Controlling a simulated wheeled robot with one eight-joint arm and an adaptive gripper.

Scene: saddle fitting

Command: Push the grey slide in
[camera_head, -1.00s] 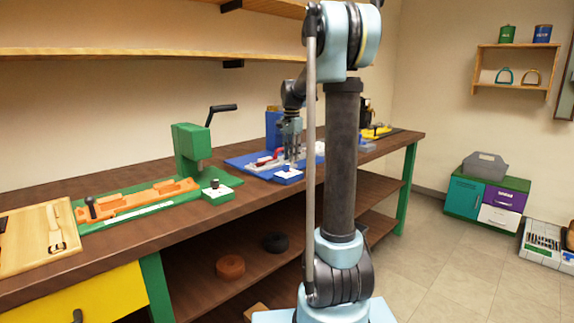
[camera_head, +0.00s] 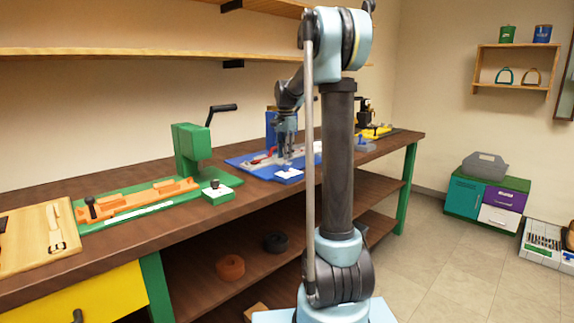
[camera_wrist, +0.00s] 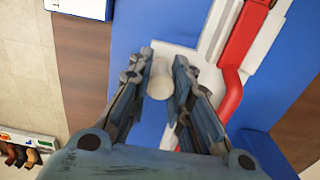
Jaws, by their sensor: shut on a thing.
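My gripper (camera_head: 286,150) is low over the blue base (camera_head: 239,162) on the bench. In the wrist view its fingertips (camera_wrist: 161,68) are on either side of a pale round knob (camera_wrist: 160,82), and it is shut on this knob. A pale grey slide (camera_wrist: 213,40) lies beside the knob on the blue base, partly hidden by the right finger. Whether the knob is part of the slide is hard to tell. A red handle (camera_wrist: 240,40) lies on the slide's right side, and it also shows in the head view (camera_head: 264,157).
A green press (camera_head: 191,150) with an orange slide (camera_head: 140,198) stands to the left on the bench. A wooden board (camera_head: 30,245) lies at the far left. A yellow fixture (camera_head: 378,132) is to the right. A shelf (camera_head: 150,53) hangs above.

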